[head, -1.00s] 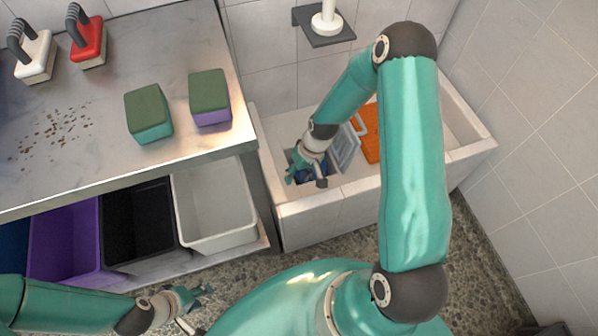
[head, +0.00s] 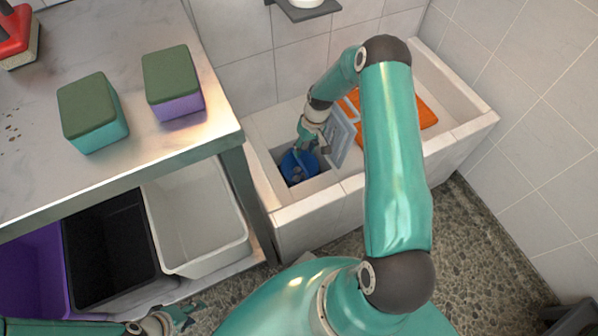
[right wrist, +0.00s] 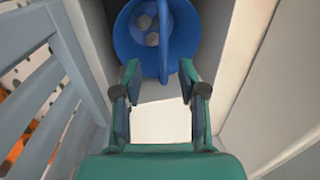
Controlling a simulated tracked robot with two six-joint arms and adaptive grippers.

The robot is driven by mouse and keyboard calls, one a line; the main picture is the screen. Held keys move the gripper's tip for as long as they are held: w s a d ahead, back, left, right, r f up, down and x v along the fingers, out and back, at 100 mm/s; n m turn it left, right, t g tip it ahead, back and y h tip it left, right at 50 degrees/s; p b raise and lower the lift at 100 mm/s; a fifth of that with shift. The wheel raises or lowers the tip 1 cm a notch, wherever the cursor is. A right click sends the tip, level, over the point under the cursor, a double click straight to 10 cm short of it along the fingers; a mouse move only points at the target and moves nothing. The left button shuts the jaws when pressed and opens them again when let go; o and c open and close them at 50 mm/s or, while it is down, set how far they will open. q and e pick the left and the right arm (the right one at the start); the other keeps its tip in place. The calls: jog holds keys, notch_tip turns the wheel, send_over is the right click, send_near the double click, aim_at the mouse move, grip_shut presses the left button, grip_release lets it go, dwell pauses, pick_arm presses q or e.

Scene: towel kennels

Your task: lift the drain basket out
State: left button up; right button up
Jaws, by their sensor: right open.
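The drain basket (head: 299,167) is round and blue with an arched handle. It sits in the square well at the left end of the trough. In the right wrist view the basket (right wrist: 137,38) shows at the top, with small pale lumps inside, and its handle (right wrist: 165,30) runs down toward the gap between my fingertips.
A grey slatted grate (head: 340,138) leans upright beside the well, close to my right gripper. An orange mat (head: 426,112) lies farther right in the trough (head: 305,212). A steel table (head: 150,30) with two sponges stands left, with bins (head: 197,218) below.

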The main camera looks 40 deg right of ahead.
aim_at(300, 161)
jog(key=shift+w+a+f+b, duration=0.1)
jog(key=shift+a+f+b, duration=0.2)
jog(key=shift+f, duration=0.8)
jog(key=shift+w+a+f+b, duration=0.1)
jog(key=shift+a+f+b, duration=0.15)
jog(key=shift+f, duration=0.85)
jog(key=shift+w+a+f+b, duration=0.1)
jog(key=shift+a+f+b, duration=0.15)
jog(key=shift+f, duration=0.85)
grip_shut()
